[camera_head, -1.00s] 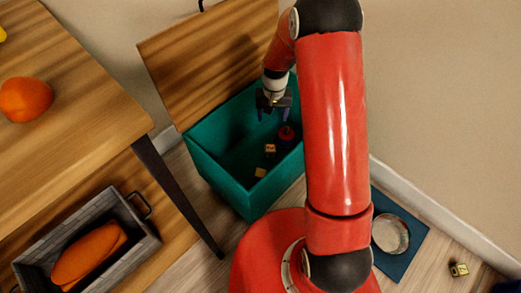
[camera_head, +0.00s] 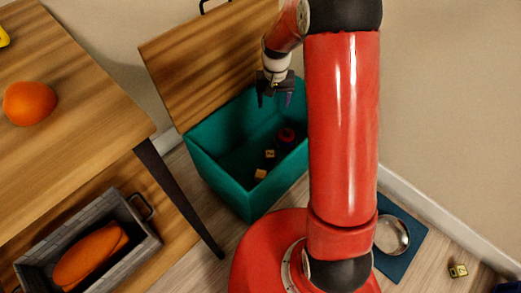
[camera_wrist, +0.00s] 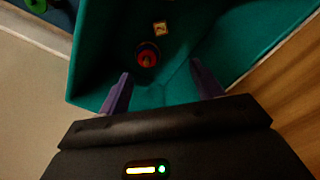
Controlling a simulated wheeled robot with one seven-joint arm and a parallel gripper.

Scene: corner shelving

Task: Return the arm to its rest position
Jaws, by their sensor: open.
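My gripper (camera_head: 274,97) is open and empty in the head view, above the back part of the teal box (camera_head: 222,174). In the wrist view my gripper (camera_wrist: 162,88) shows two purple fingers spread apart, with nothing between them. Inside the box lie a red and dark round toy (camera_head: 286,136) and small wooden blocks, one near the toy (camera_head: 270,154) and one closer to the front (camera_head: 261,174). The round toy (camera_wrist: 147,56) and one block (camera_wrist: 160,28) also show in the wrist view. My red arm hides the box's right side in the head view.
A wooden table (camera_head: 70,110) with an orange (camera_head: 29,103) stands at left. A grey basket (camera_head: 140,238) holding an orange item (camera_head: 90,255) is below. A raised wooden lid (camera_head: 200,65) stands behind the box. A blue mat (camera_head: 408,262) with a metal bowl (camera_head: 391,236) and a loose block (camera_head: 458,271) lie right.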

